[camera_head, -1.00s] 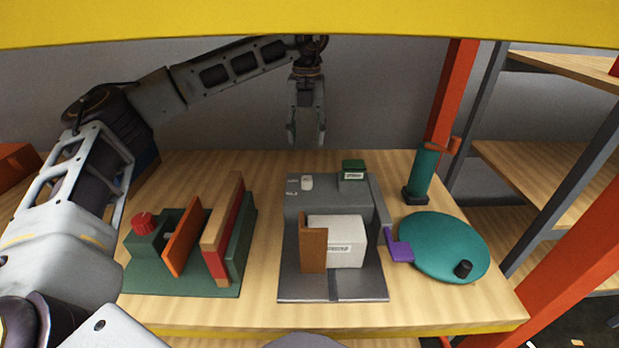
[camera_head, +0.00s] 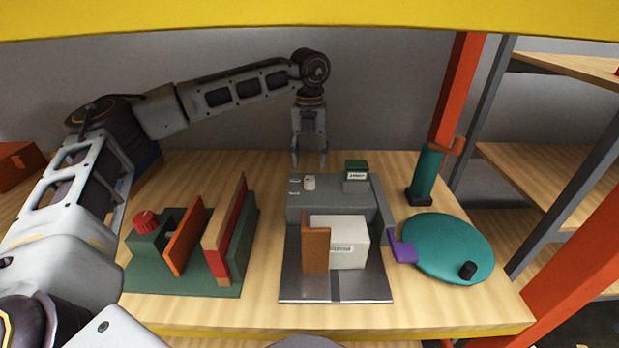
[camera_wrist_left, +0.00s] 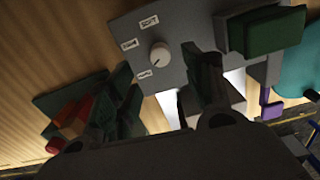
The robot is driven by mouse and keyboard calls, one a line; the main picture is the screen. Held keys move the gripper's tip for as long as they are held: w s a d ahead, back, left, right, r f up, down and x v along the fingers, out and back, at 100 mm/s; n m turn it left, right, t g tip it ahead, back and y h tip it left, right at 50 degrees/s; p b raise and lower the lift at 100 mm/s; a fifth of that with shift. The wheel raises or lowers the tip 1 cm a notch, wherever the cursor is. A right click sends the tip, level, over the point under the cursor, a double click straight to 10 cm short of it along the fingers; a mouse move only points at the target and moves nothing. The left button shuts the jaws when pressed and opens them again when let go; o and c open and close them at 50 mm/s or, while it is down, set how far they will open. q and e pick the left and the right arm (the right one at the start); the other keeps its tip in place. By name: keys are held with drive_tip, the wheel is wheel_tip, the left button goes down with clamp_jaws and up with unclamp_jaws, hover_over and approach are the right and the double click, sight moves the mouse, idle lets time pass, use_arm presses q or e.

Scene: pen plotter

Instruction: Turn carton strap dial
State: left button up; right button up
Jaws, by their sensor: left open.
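The carton strap machine is a grey unit (camera_head: 296,208) in the middle of the table. Its small white dial (camera_head: 309,182) sits on the top left, beside small white labels. In the left wrist view the dial (camera_wrist_left: 160,55) shows a pointer mark and is ringed by labels; its exact setting is hard to read. A white carton (camera_head: 350,236) stands in the machine behind a brown block (camera_head: 315,250). My left gripper (camera_head: 310,162) points down, open and empty, above and behind the dial, apart from it. My right gripper is not in view.
A green block (camera_head: 356,168) stands at the machine's back right, close to the dial. A purple lever (camera_head: 404,252) and teal turntable (camera_head: 440,245) lie to the right. A green fixture with a red knob (camera_head: 145,222) stands left. Bare table lies between them.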

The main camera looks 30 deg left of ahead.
sight(310, 178)
use_arm(q)
wheel_tip(310, 178, down, 6)
drive_tip(key=shift+r+b, duration=0.2)
drive_tip(key=shift+b, duration=0.1)
drive_tip(key=shift+f, duration=0.75)
drive_tip(key=c, duration=1)
drive_tip(key=shift+m, duration=0.6)
drive_tip(key=shift+m+p, duration=0.5)
drive_tip(key=shift+m, duration=0.4)
drive_tip(key=shift+m+p, duration=0.35)
drive_tip(key=shift+m, duration=0.75)
drive_tip(key=m+p, duration=0.1)
drive_tip(key=m, duration=0.2)
drive_tip(key=shift+m, duration=1.8)
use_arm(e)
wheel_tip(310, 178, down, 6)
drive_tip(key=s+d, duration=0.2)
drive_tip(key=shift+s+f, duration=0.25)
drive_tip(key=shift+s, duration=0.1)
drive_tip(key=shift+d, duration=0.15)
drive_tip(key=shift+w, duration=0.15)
